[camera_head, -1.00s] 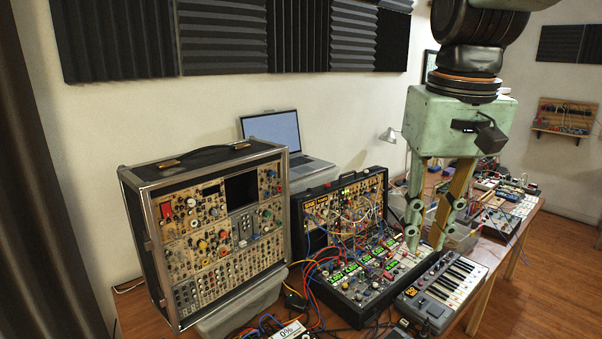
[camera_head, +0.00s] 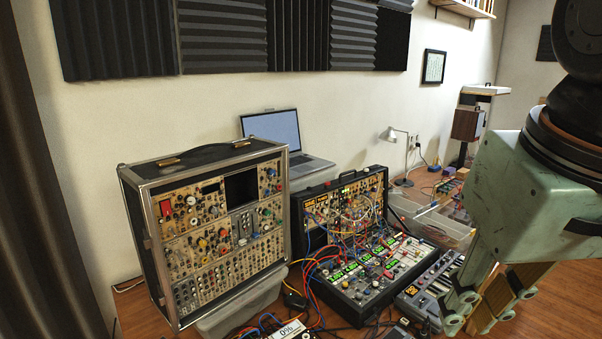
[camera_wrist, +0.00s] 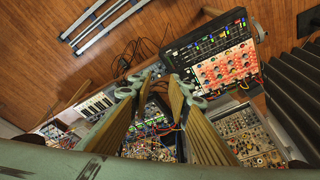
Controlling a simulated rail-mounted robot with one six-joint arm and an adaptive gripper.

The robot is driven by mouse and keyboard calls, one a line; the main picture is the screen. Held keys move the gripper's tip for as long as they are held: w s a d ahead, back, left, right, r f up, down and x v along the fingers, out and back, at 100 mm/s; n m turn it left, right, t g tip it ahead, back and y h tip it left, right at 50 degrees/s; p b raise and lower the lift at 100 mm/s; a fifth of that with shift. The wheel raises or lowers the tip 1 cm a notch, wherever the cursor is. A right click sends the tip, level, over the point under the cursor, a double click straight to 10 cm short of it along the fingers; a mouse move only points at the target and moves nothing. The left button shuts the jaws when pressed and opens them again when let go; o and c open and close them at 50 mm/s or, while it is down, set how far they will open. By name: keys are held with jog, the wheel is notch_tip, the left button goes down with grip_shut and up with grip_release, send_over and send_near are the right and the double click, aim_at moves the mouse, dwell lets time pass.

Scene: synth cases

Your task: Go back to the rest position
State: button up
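My gripper (camera_head: 470,314) is at the right side of the head view, large and close to the camera. It has a pale green body and two fingers with wooden pads, pointing down. In the wrist view my gripper (camera_wrist: 160,84) shows its two fingers apart with nothing held between them. It hangs in front of and above the small keyboard synth (camera_head: 430,284), hiding part of it. I cannot tell the exact gap to the table gear below.
A large modular synth case (camera_head: 222,165) stands at the left. An open patched case (camera_head: 345,290) lies beside it with loose cables. A laptop (camera_head: 275,130), a desk lamp (camera_head: 392,134) and clear bins (camera_head: 440,228) are behind. Wooden floor (camera_head: 560,310) shows at the lower right.

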jog(key=shift+t, duration=0.4)
jog(key=shift+s+f, duration=0.45)
jog(key=shift+s, duration=0.45)
jog(key=shift+s+f, duration=0.4)
jog(key=shift+s, duration=0.45)
jog(key=shift+s+f, duration=0.45)
jog(key=shift+s, duration=0.45)
